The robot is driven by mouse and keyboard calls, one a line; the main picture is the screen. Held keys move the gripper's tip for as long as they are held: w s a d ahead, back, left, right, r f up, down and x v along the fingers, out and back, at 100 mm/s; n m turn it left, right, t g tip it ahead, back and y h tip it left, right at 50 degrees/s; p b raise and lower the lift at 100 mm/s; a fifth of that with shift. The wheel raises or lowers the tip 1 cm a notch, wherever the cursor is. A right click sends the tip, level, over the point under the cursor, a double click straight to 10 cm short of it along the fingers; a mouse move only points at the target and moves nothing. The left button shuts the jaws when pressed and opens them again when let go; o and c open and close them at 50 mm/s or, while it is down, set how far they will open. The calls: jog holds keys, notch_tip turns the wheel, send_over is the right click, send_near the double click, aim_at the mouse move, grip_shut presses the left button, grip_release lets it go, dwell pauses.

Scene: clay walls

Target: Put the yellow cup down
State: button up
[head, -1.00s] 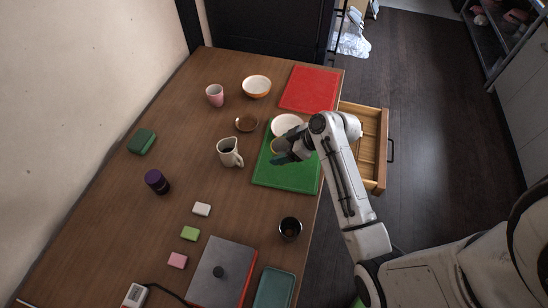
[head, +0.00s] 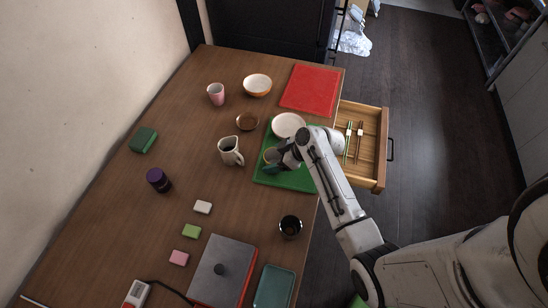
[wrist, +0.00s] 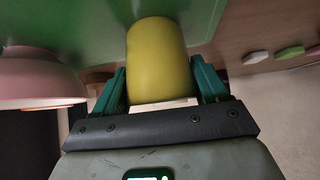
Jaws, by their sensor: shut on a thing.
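The yellow cup (wrist: 158,60) is between the two green fingers of my gripper (wrist: 160,88) in the wrist view, and they are shut on it. In the head view the cup (head: 270,154) shows small and partly hidden at my gripper (head: 275,163), over the left part of the green board (head: 296,181). The green board (wrist: 95,22) also fills the top of the wrist view. I cannot tell whether the cup touches the board.
A white bowl (head: 288,125) stands close behind my gripper. A cream jug (head: 230,151) and a brown dish (head: 247,122) are to the left. A red board (head: 309,91) lies behind. An open drawer (head: 375,165) with utensils juts out right. The green board's front is clear.

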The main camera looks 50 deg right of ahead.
jog(key=o, duration=1.1)
jog(key=shift+r, duration=0.1)
jog(key=v, duration=1.1)
jog(key=s+a+m+g+h, duration=0.3)
jog(key=s+a+g, duration=0.4)
jog(key=s+a, duration=0.6)
jog(key=shift+s+a+f+m, duration=0.25)
jog(key=shift+a+m, duration=0.55)
jog(key=shift+a, duration=0.5)
